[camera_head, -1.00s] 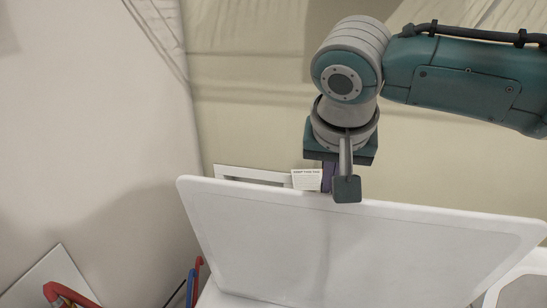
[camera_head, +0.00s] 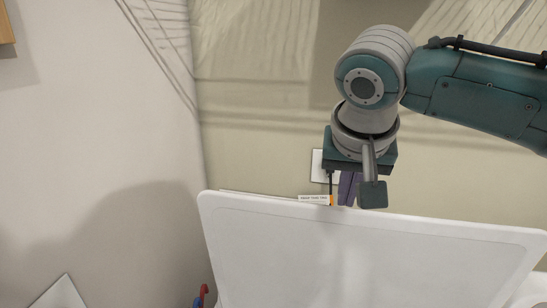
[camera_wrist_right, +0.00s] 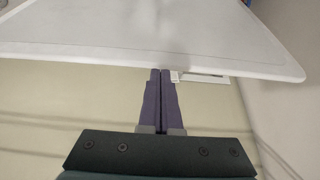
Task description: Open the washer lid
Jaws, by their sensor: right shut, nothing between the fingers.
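The white washer lid (camera_head: 370,260) stands raised, close to upright, across the lower part of the head view. Its top edge runs from left to right. My right gripper (camera_head: 347,203) is behind that top edge, its purple fingers shut and empty, with the tips partly hidden by the lid. In the right wrist view the lid (camera_wrist_right: 150,35) fills the top, and the closed fingers (camera_wrist_right: 161,72) reach its edge; I cannot tell whether they touch it. My left gripper is not in view.
A beige wall (camera_head: 250,130) is behind the lid and my right arm. A small white label (camera_head: 313,200) shows just above the lid's top edge. Red and blue pipe ends (camera_head: 202,296) are at the lower left, beside the lid. A plain wall (camera_head: 100,150) is at the left.

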